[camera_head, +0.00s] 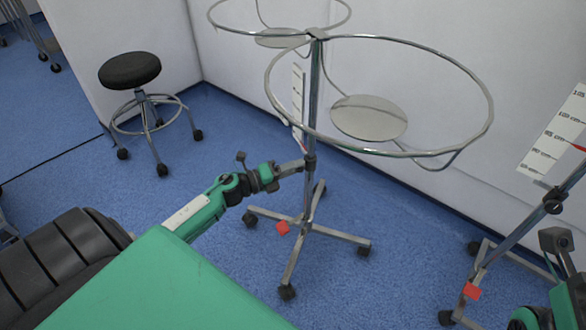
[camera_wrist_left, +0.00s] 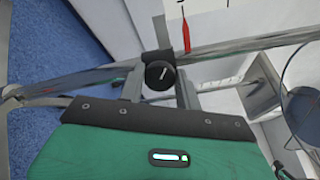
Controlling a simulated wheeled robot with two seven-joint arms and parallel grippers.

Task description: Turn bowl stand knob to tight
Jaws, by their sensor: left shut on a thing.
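The bowl stand (camera_head: 314,90) is a metal pole with two large rings on top and a wheeled cross base. Its knob (camera_head: 309,160) is a small dark piece on the pole. In the left wrist view the knob (camera_wrist_left: 160,76) is a round black disc with a short, slanted white mark. My left gripper (camera_head: 298,166) reaches the pole at knob height and is shut on the knob, with a finger on each side of it. My right gripper (camera_head: 556,240) is partly visible at the right edge; its fingertips are unclear.
A second pole (camera_head: 570,182) with a scale (camera_head: 556,135) and dark knob (camera_head: 553,200) stands at the right. A round stool (camera_head: 130,70) is at the back left. Blue floor is clear around the stand's base.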

